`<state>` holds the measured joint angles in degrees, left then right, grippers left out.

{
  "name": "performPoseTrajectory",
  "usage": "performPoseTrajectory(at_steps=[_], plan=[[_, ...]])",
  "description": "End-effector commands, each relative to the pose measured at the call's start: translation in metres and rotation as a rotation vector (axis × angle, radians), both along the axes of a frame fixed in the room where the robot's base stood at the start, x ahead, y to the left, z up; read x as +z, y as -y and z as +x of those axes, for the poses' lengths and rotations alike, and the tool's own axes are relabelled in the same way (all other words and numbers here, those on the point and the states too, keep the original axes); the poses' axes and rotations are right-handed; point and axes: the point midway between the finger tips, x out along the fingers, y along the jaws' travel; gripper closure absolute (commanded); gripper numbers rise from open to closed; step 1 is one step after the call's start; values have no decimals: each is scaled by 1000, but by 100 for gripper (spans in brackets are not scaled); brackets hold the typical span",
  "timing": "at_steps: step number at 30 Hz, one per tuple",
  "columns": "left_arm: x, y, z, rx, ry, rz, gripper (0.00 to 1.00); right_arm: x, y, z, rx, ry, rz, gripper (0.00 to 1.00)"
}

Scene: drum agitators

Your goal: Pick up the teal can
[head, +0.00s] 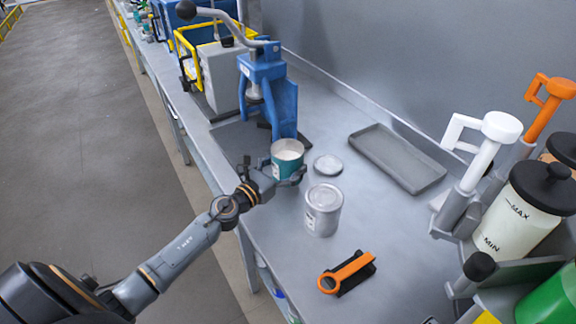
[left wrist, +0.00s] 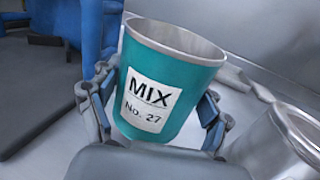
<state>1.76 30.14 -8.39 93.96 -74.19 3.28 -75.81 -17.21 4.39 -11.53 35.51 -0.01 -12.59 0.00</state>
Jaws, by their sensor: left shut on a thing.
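The teal can (head: 287,160) is in the middle of the head view, open at the top with pale contents or a pale inside. In the left wrist view the teal can (left wrist: 165,85) shows a white label reading "MIX No. 27" and looks slightly tilted. My left gripper (head: 285,176) is shut on the can, one finger at each side of its lower body. In the left wrist view the gripper (left wrist: 155,115) fingers show at the can's left and right. The can's underside is hidden, so I cannot tell whether it touches the bench. My right gripper is not in view.
A silver can (head: 323,212) stands close to the right, and a round lid (head: 328,165) lies beside the teal can. A blue press (head: 268,90) stands just behind. A grey tray (head: 398,158) and an orange-handled tool (head: 347,273) lie on the bench (head: 400,235).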

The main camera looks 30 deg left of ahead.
Motion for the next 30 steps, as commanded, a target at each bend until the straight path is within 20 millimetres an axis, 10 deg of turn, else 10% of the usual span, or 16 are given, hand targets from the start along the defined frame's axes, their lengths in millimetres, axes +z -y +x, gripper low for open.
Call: performPoseTrajectory(at_steps=[15,30], plan=[[57,-6,-46,-3,-2,1,70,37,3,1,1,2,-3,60],[78,-14,-103,-1,-2,-1,70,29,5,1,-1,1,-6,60]])
